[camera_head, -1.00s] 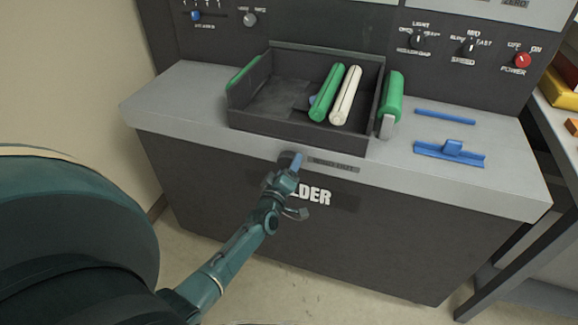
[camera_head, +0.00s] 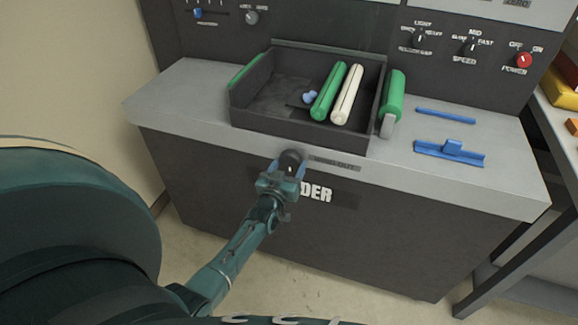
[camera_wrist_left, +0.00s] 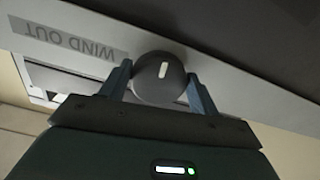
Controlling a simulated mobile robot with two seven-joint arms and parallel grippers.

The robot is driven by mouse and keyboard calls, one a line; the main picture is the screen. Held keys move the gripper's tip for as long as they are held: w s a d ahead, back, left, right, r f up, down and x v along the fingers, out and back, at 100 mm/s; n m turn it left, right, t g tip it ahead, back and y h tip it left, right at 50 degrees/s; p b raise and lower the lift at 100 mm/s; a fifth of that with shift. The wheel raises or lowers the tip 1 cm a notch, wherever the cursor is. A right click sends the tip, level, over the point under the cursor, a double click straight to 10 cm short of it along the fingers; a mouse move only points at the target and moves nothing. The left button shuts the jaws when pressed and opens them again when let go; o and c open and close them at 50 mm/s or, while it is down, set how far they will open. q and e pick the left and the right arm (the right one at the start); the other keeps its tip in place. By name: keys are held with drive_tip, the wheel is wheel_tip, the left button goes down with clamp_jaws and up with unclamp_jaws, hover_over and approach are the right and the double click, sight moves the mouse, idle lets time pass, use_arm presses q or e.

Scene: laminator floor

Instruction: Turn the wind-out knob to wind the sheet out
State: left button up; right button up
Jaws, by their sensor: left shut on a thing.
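The wind-out knob (camera_head: 291,160) is a dark round knob on the front edge of the grey machine top, left of its small label. In the left wrist view the knob (camera_wrist_left: 160,78) shows a white pointer mark near upright, beside the "WIND OUT" label (camera_wrist_left: 68,40). My left gripper (camera_head: 288,168) is at the knob, with one blue-grey finger on each side. In the wrist view the gripper (camera_wrist_left: 160,88) is shut on the knob. No sheet can be made out clearly. My right gripper is not in view.
A dark tray (camera_head: 250,122) holds a green roller (camera_head: 328,92), a cream roller (camera_head: 347,94) and a small blue piece (camera_head: 309,97). Another green roller (camera_head: 392,95) stands right of it. A blue bar (camera_head: 445,116) and a blue handled piece (camera_head: 450,153) lie farther right.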

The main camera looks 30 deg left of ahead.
use_arm(q)
drive_tip(key=shift+m, duration=0.6)
drive_tip(key=o, duration=1)
drive_tip(key=shift+c, duration=0.2)
drive_tip(key=v, duration=1.3)
